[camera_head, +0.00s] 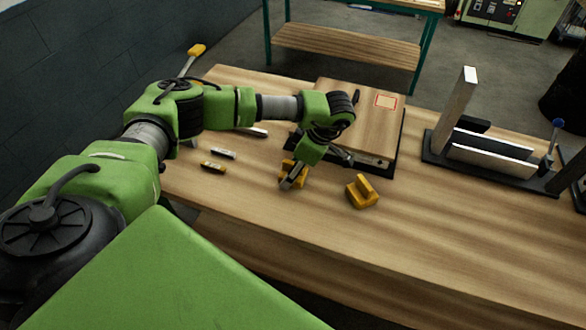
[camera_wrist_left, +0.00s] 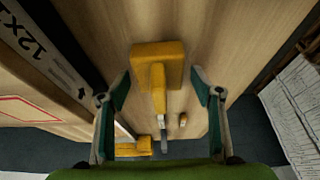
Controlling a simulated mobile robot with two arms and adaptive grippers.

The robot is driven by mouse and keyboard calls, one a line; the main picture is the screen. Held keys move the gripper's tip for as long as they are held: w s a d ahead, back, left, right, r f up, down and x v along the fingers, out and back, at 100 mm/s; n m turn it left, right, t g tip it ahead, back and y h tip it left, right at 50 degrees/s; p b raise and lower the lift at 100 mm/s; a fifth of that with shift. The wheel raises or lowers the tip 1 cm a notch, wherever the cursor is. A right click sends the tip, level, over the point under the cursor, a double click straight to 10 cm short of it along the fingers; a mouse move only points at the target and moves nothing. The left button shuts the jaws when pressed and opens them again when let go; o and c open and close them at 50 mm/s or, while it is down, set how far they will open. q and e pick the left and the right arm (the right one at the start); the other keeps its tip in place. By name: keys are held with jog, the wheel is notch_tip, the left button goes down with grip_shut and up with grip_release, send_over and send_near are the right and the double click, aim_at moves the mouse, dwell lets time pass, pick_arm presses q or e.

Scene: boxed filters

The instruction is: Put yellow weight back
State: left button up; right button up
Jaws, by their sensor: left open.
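One yellow weight (camera_head: 301,180) with a raised handle is on the wooden table, partly hidden by my left gripper (camera_head: 296,173) in the head view. In the left wrist view a yellow weight (camera_wrist_left: 158,62) lies ahead, its handle in the space between the fingers of my open left gripper (camera_wrist_left: 161,88). The fingers stand apart on either side of the handle, and I see no contact. A second yellow weight (camera_head: 362,192) stands on the table to the right, apart from the gripper. My right gripper is not in view.
A flat box (camera_head: 340,96) with a red-bordered label lies on a dark base behind the gripper. A black fixture (camera_head: 485,152) with white plates stands at the right. Small yellow-and-dark items (camera_head: 213,167) lie to the left. The table's front right is clear.

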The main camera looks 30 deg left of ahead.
pick_arm(q)
jog(key=shift+r, duration=0.2)
jog(key=shift+w+d+r, duration=0.2)
jog(key=shift+r, duration=0.1)
jog(key=s+b+v, duration=0.1)
jog(key=b+v, duration=0.3)
jog(key=v, duration=0.7)
jog(key=shift+w, duration=0.4)
